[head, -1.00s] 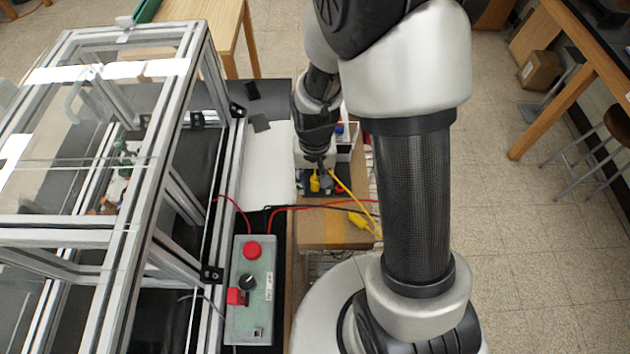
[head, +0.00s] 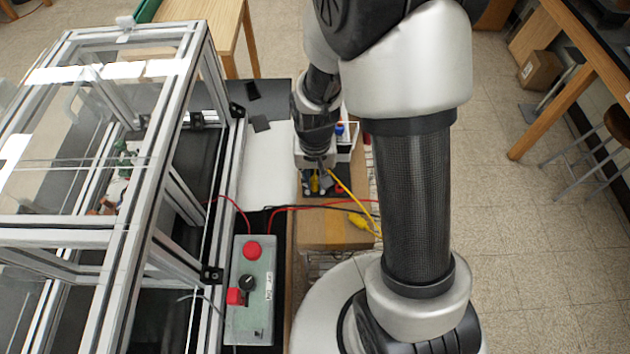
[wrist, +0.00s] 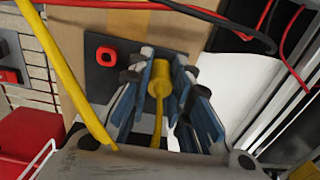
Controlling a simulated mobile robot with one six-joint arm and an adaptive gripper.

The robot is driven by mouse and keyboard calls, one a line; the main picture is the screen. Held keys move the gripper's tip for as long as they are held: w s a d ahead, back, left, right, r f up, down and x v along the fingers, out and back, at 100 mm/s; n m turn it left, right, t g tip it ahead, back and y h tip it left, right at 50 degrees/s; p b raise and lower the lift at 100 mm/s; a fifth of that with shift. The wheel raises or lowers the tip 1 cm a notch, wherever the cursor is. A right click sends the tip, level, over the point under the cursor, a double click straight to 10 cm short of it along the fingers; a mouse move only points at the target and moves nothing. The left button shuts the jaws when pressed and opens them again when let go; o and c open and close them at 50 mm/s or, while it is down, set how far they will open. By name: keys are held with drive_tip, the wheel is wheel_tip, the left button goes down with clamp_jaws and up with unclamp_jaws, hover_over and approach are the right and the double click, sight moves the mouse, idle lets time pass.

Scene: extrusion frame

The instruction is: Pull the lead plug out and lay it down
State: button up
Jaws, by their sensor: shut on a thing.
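My gripper (head: 321,176) points down over the dark socket panel (wrist: 121,88) on the cardboard box. In the wrist view its blue-padded fingers (wrist: 161,84) are closed around a yellow lead plug (wrist: 158,78). The plug also shows as a yellow patch beside the fingers in the head view (head: 315,184). A thin yellow stem runs from the plug back toward my palm. A red socket (wrist: 105,56) is on the panel left of the fingers. The plug's tip is hidden, so I cannot tell whether it sits in a socket.
Red and black leads cross the box's front. A control box (head: 250,305) with red buttons stands left, beside the aluminium frame (head: 160,260). A white sheet (head: 268,165) lies clear.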

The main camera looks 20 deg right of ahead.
sight(315, 179)
clamp_jaws()
drive_tip(key=shift+r, duration=0.15)
drive_tip(key=shift+r+p, duration=2.35)
drive_tip(key=shift+r, duration=0.55)
drive_tip(key=shift+f, duration=0.1)
